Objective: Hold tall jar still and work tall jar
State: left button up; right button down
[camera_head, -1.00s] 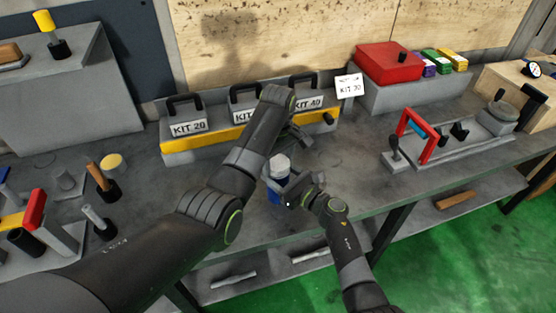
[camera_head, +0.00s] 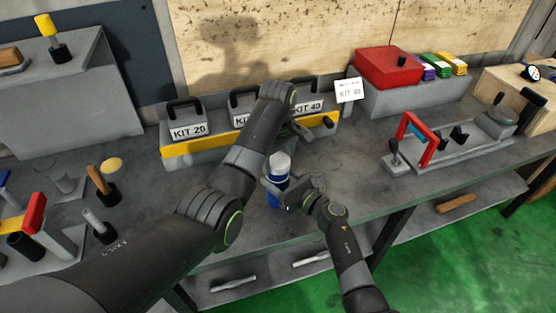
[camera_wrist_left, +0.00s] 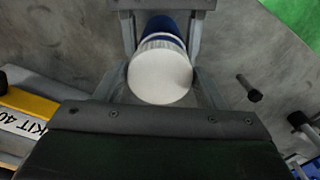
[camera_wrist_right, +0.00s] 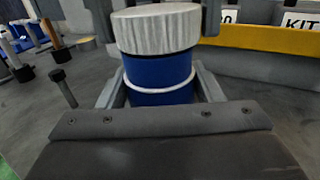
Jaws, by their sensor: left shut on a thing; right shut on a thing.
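The tall jar (camera_head: 274,197) is blue with a white lid (camera_head: 281,162) and stands upright near the bench's front edge. My right gripper (camera_wrist_right: 160,85) is shut around the blue body, below the lid. The right wrist view shows dark fingers on both sides of the ribbed lid (camera_wrist_right: 157,30). The jar's base is not clearly visible.
A grey rack with a yellow front (camera_head: 205,151) and kit labels stands behind the jar. A red-handled fixture (camera_head: 414,139) is at right. Handled tools (camera_head: 100,186) stand at left. The bench right of the jar (camera_head: 345,185) is clear.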

aim_at(278, 160)
pick_arm(q)
jog(key=shift+r, duration=2)
pick_arm(e)
jog(key=shift+c, duration=1.5)
grip_release()
